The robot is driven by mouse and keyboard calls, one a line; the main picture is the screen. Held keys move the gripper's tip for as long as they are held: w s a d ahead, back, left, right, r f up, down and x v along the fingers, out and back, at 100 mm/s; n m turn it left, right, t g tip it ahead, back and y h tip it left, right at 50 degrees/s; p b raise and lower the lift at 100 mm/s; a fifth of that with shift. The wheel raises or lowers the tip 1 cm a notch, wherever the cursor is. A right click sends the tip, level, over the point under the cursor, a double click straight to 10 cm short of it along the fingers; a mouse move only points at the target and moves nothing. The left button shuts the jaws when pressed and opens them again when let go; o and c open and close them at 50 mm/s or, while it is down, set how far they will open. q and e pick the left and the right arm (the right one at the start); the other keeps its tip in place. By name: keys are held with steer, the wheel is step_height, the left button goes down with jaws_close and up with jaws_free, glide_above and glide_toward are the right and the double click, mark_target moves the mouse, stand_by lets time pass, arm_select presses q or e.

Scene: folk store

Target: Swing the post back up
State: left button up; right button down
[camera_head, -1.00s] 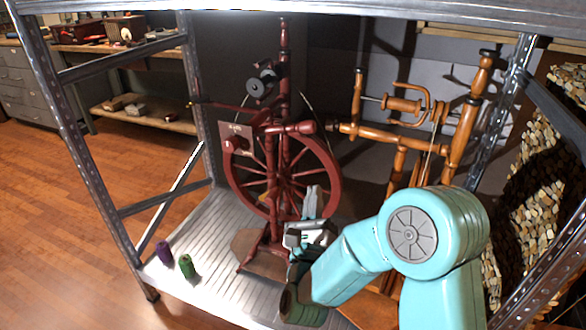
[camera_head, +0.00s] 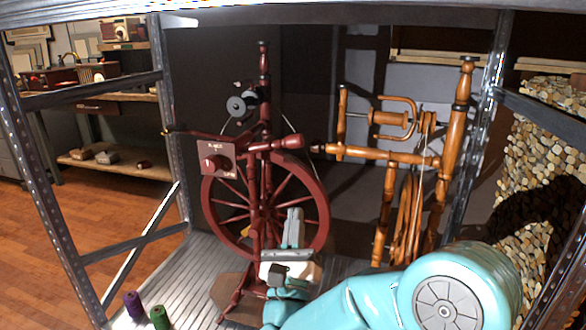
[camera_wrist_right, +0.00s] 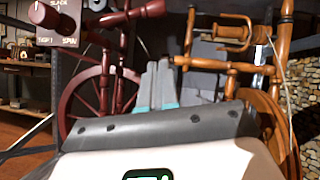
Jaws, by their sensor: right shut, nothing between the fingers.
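A dark red spinning wheel (camera_head: 204,205) stands on the shelf in the head view. One turned red post (camera_head: 264,65) on it stands upright. Another turned red post (camera_head: 275,145) lies nearly level, its dark tip pointing right; I cannot tell which is the task's post. The red wheel also shows in the wrist view (camera_wrist_right: 66,100), left of the fingers. My right gripper (camera_head: 295,213) is in front of the wheel's lower right part, below the level post. Its grey fingers (camera_wrist_right: 157,72) are together, with nothing between them. My left gripper is not in view.
A plate with a red knob (camera_head: 212,163) is mounted at the red wheel's left. An orange-brown spinning wheel (camera_head: 388,205) stands close on the right. Purple (camera_head: 134,306) and green (camera_head: 159,318) spools stand at the shelf's front left. Metal rack uprights (camera_head: 45,190) frame both sides.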

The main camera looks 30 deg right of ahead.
steer(key=w+d+r+p, duration=0.1)
steer(key=w+d+r, duration=0.3)
steer(key=w+r, duration=0.2)
step_height(320, 180, up, 2)
steer(key=shift+w+r, duration=0.1)
steer(key=shift+w, duration=0.15)
steer(key=shift+d, duration=0.1)
step_height(320, 180, up, 11)
steer(key=w+a+n+t+y+p, duration=0.25)
steer(key=n+y+p, duration=0.45)
steer(key=n, duration=0.5)
steer(key=w+a+r+n+g+y+p, duration=0.3)
steer(key=w+a+n+p, duration=0.3)
steer(key=p, duration=0.8)
steer(key=shift+w+r+n+g+y+p, duration=0.3)
steer(key=shift+w+r+n+g+p, duration=0.25)
steer(key=shift+r+n, duration=0.25)
